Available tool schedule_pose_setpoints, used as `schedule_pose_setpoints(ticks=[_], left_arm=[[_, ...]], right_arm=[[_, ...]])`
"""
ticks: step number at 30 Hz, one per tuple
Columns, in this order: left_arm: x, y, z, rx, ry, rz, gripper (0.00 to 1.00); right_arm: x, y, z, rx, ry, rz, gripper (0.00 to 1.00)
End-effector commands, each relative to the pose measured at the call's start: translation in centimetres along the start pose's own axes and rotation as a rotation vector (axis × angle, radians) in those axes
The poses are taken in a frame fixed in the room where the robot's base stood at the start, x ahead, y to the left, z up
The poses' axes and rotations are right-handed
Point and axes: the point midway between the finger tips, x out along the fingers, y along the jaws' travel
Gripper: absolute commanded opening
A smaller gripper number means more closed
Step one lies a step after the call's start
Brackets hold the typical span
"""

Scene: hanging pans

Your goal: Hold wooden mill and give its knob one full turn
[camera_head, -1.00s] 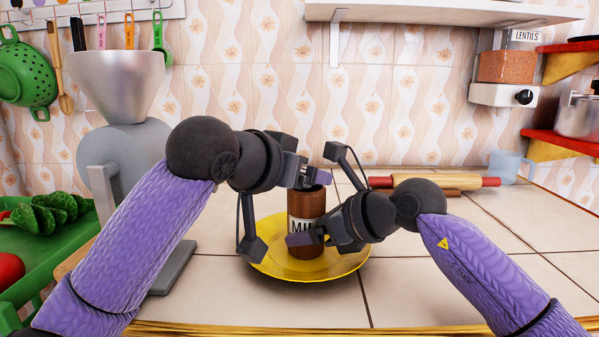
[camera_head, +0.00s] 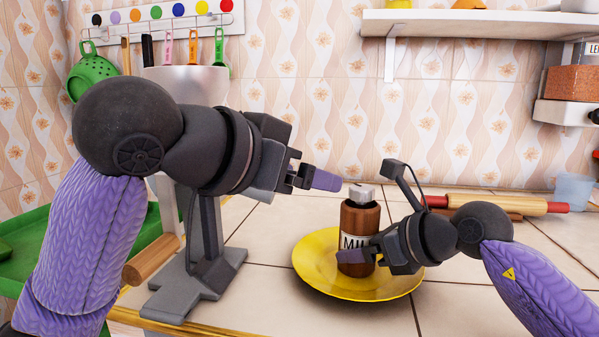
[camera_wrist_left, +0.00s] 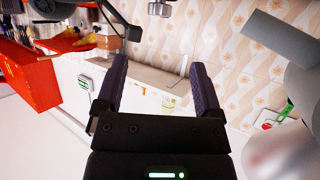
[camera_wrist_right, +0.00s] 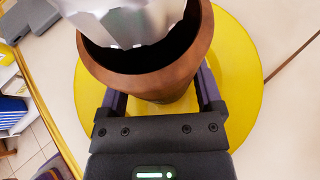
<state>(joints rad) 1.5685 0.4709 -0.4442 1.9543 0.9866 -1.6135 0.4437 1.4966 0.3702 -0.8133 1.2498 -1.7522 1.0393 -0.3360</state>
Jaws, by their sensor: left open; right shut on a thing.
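The wooden mill (camera_head: 358,222) stands upright on a yellow plate (camera_head: 320,270), with part of a label showing. Its silvery knob (camera_head: 362,194) is on top and uncovered. My right gripper (camera_head: 355,257) is shut around the lower body of the mill from the right. In the right wrist view the mill's wooden rim (camera_wrist_right: 150,85) and metal knob (camera_wrist_right: 125,20) fill the top, with the fingers on both sides of the body. My left gripper (camera_head: 312,178) is open and empty, to the left of the knob and slightly above it. The left wrist view shows its two fingers (camera_wrist_left: 155,90) apart.
A grey stand mixer (camera_head: 200,250) with a metal bowl is at left, partly behind my left arm. A rolling pin (camera_head: 500,203) lies at the back right. A shelf (camera_head: 470,24) hangs above.

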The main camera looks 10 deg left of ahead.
Motion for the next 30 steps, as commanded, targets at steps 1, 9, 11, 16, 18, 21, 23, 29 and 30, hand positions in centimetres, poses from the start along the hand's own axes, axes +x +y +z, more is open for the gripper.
schedule_pose_setpoints(ticks=[1, 9, 11, 16, 18, 21, 23, 29, 30], left_arm=[[0.0, 0.1, 0.0, 0.001, 0.001, 0.001, 0.86], [0.6, 0.2, -0.5, 0.006, 0.007, 0.007, 0.86], [1.2, 0.1, -0.3, 0.001, 0.001, 0.007, 0.86], [5.0, 0.1, -0.2, 0.0, -0.006, 0.006, 0.86], [7.0, 0.1, -0.2, 0.0, -0.006, 0.006, 0.86], [9.4, 0.1, -0.2, 0.002, -0.005, 0.005, 0.86], [10.6, 0.1, -0.2, 0.003, -0.003, 0.004, 0.86], [12.5, 0.1, -0.3, 0.005, 0.0, 0.003, 0.86], [12.6, 0.1, -0.3, 0.005, 0.001, 0.003, 0.86]], right_arm=[[0.0, 0.0, 0.0, 0.0, 0.0, 0.0, 0.23], [0.0, 0.0, 0.0, 0.0, 0.0, 0.0, 0.23], [0.0, 0.0, 0.0, 0.0, 0.0, 0.0, 0.23], [0.0, 0.0, 0.0, 0.0, 0.0, 0.0, 0.23], [0.0, 0.0, 0.0, 0.0, 0.0, 0.0, 0.23], [0.0, 0.0, 0.0, 0.0, 0.0, 0.0, 0.23], [0.0, 0.0, 0.0, 0.0, 0.0, 0.0, 0.23], [0.0, 0.0, 0.0, 0.0, 0.0, 0.0, 0.23], [0.0, 0.0, 0.0, 0.0, 0.0, 0.0, 0.23]])
